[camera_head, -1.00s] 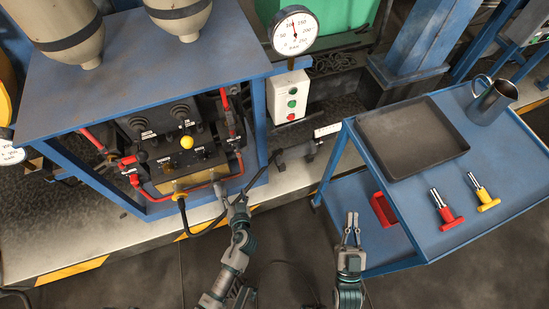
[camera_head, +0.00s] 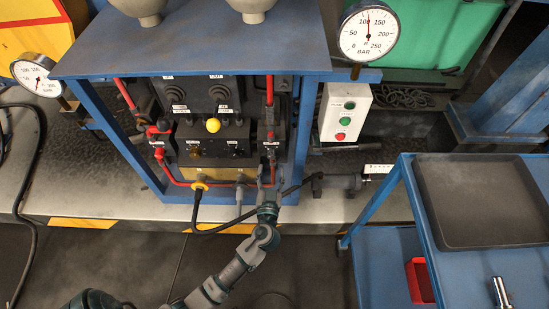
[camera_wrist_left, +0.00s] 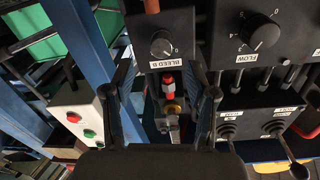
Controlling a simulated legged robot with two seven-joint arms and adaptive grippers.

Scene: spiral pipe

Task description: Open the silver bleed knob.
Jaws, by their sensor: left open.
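In the left wrist view a dark round knob with a pale pointer mark (camera_wrist_left: 161,45) sits above a "BLEED B" label. I cannot tell for sure whether it is silver. Below the label are a red fitting (camera_wrist_left: 168,84), a brass ring and a silver fitting (camera_wrist_left: 171,125). My left gripper (camera_wrist_left: 165,82) is open, its dark fingers either side of these fittings and apart from the knob. In the head view the left gripper (camera_head: 267,185) is at the lower right front of the control panel (camera_head: 205,130). My right gripper is out of view.
A FLOW knob (camera_wrist_left: 258,31) is close on the right in the wrist view. A blue cart (camera_head: 401,190) is at the right.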

